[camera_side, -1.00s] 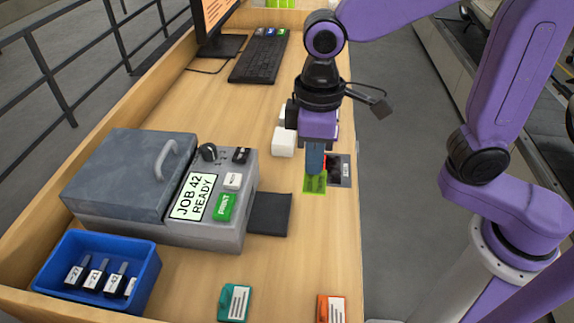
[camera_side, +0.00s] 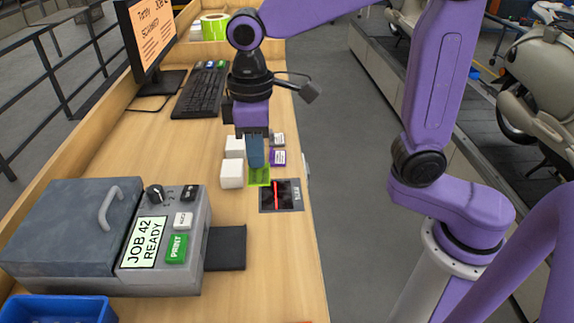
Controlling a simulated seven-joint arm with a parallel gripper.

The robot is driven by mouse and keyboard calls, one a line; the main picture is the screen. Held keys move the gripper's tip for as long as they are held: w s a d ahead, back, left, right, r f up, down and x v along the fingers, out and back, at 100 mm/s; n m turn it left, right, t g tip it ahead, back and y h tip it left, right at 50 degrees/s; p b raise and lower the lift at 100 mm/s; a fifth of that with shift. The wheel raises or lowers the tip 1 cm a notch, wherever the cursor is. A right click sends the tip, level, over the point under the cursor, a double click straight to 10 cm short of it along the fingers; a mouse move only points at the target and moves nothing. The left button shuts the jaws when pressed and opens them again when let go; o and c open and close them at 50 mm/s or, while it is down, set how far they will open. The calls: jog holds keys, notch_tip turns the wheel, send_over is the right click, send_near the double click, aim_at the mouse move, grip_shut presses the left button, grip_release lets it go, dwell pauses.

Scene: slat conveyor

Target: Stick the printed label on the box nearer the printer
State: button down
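My gripper (camera_side: 256,162) points down over the bench, its blue-grey fingers together on a bright green label (camera_side: 259,177). The label hangs just below the fingertips; whether it touches anything beneath is unclear. A white box (camera_side: 232,174) stands just left of the label, and a second white box (camera_side: 235,146) stands behind it, partly hidden by the gripper. The grey printer (camera_side: 207,228) is at front left, with a display reading "JOB 42 READY" and a green PRINT button. The front white box is the closer of the two to the printer.
A black scanner plate (camera_side: 281,196) with a red line lies right of the label. A black pad (camera_side: 226,248) adjoins the printer. A keyboard (camera_side: 201,91) and monitor (camera_side: 151,36) are at the back.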

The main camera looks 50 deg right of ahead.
jog(key=w+d+f, duration=0.2)
jog(key=w, duration=0.7)
send_over(231, 161)
notch_tip(231, 161, down, 2)
jog(key=shift+f, duration=3.05)
jog(key=shift+f, duration=0.55)
dwell(0.9)
jog(key=c, duration=0.9)
grip_release()
jog(key=shift+o, duration=0.2)
jog(key=shift+r, duration=0.15)
notch_tip(231, 161, up, 7)
